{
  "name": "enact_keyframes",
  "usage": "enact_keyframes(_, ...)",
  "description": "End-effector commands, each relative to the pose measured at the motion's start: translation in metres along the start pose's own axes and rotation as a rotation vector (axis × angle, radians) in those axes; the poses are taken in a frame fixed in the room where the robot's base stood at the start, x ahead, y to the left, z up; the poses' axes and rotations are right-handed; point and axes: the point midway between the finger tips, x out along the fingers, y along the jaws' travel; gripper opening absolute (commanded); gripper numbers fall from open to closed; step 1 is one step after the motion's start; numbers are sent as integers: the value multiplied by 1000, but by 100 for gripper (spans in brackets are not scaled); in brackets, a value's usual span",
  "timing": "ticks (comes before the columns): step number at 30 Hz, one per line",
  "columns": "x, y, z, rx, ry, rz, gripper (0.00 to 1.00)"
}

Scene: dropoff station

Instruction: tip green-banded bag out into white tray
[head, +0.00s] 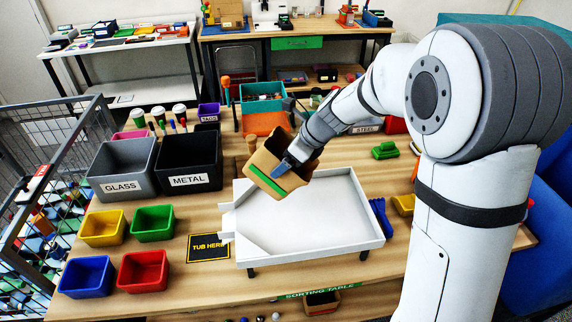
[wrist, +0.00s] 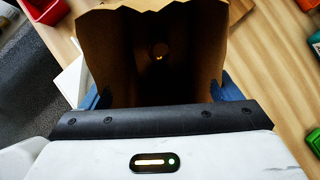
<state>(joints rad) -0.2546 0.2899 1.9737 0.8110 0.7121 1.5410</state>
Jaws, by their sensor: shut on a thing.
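The brown paper bag with a green band (head: 262,180) is held tilted above the back left part of the white tray (head: 350,245). My gripper (head: 288,163) is shut on the bag. In the wrist view the bag (wrist: 110,35) has its open, jagged mouth toward the camera, and blue fingers of my gripper (wrist: 165,95) show on both sides of it. Inside the bag it is dark, with a small round brownish thing deep within; what else it holds is hidden. The visible floor of the white tray looks empty.
Black METAL bin (head: 189,183) and grey GLASS bin (head: 122,187) stand left of the tray. Yellow, green, blue and red tubs (head: 143,288) sit front left. A black TUB HERE mat (head: 208,247) lies bare beside the tray. A blue object (head: 380,217) stands at the tray's right edge.

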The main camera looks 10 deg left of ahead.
Motion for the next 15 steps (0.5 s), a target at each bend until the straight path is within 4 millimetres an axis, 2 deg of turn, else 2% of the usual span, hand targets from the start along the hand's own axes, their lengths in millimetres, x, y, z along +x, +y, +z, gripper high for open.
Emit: enact_keyframes(15, 2, -1, -5, 1, -106, -2, 52)
